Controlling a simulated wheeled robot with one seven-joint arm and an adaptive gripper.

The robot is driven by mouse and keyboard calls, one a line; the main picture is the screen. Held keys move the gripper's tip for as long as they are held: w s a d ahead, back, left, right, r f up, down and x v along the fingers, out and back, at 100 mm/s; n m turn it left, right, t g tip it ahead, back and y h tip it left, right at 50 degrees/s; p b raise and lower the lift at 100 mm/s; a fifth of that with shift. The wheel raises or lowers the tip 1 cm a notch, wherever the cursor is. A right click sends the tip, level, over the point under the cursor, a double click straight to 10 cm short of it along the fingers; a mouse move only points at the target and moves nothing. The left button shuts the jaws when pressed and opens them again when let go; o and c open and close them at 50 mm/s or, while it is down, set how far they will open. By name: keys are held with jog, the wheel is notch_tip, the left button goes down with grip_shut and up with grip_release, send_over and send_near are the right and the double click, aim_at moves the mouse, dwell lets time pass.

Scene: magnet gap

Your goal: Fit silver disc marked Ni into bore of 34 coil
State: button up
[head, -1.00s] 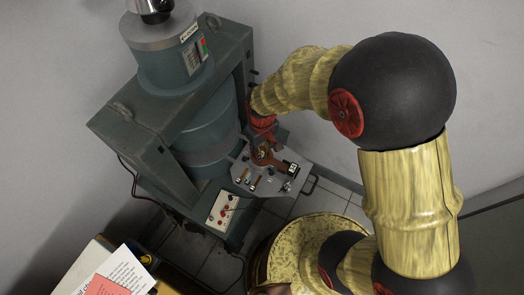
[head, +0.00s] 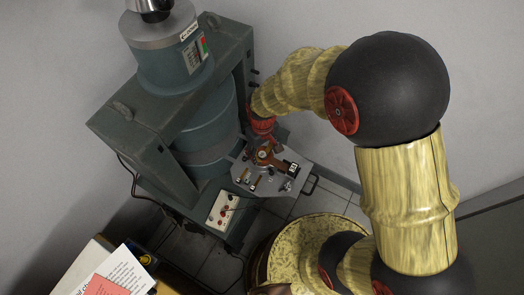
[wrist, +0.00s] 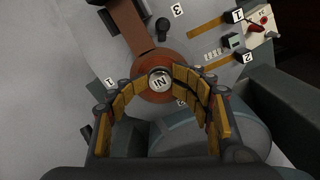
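The silver disc marked Ni (wrist: 160,81) shows at the centre of the brown ring-shaped coil (wrist: 158,97) in the wrist view, its lettering upside down. My gripper (wrist: 160,79) reaches down with a yellow-padded finger on each side, and both fingertips meet the disc's sides. The fingers look shut on it. In the head view my gripper (head: 262,145) is over the orange-brown coil (head: 277,163), which has a black block with a white label (head: 292,168). I cannot tell whether the disc is in the bore or just above it.
The coil sits on a grey plate (head: 241,174) with labelled spots and small parts. A large green-grey magnet frame (head: 148,110) stands close on the left. A white control box (head: 222,208) is below the plate. A black handle (head: 311,184) sticks out at the right.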

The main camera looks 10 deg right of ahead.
jog(key=shift+s+f, duration=0.1)
jog(key=shift+s, duration=0.1)
notch_tip(320, 180, up, 13)
jog(key=p, duration=0.5)
notch_tip(320, 180, up, 12)
jog(key=m+t, duration=0.2)
send_over(262, 154)
jog(key=s+d, duration=0.2)
jog(key=d, duration=0.3)
jog(key=s+d+r+m+t, duration=0.3)
jog(key=s+d+r, duration=0.4)
jog(key=s+r, duration=0.3)
jog(key=shift+s+r+t, duration=0.2)
jog(key=shift+r+t, duration=0.1)
jog(key=shift+r, duration=0.25)
